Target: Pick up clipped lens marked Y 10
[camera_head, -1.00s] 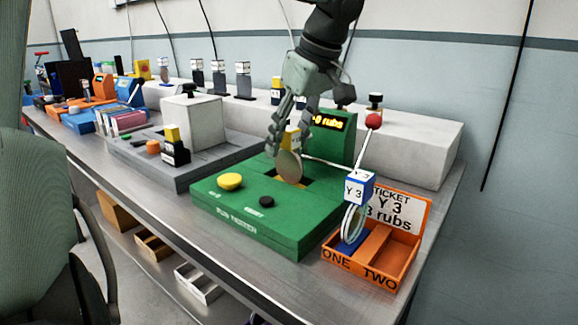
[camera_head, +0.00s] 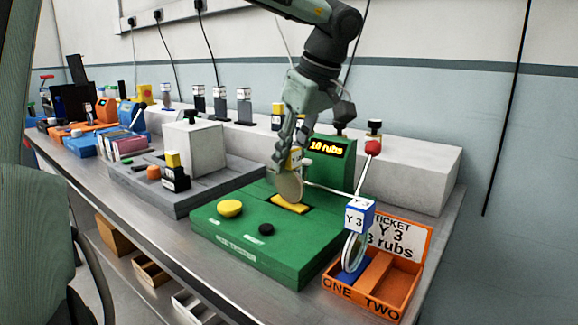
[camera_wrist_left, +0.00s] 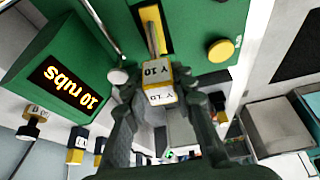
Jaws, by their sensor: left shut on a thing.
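My left gripper (camera_head: 297,148) is shut on the clipped lens above the green rub tester (camera_head: 240,232). The clip's yellow and white cube, marked Y 10 (camera_wrist_left: 158,84), sits between the fingers in the left wrist view. Its round tan lens (camera_head: 290,187) hangs below the fingers, upright, at the yellow pad (camera_head: 290,204) in the tester's slot. I cannot tell whether lens and pad touch. The tester's display (camera_head: 328,148) reads "10 rubs"; it also shows in the left wrist view (camera_wrist_left: 68,85). My right gripper is not in view.
A red-knobbed lever (camera_head: 372,148) rises beside the tester. An orange ticket tray (camera_head: 402,293) at the right holds a clipped lens marked Y 3 (camera_head: 359,216). A grey station with a white block (camera_head: 195,146) stands left. Several clipped lenses line the back.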

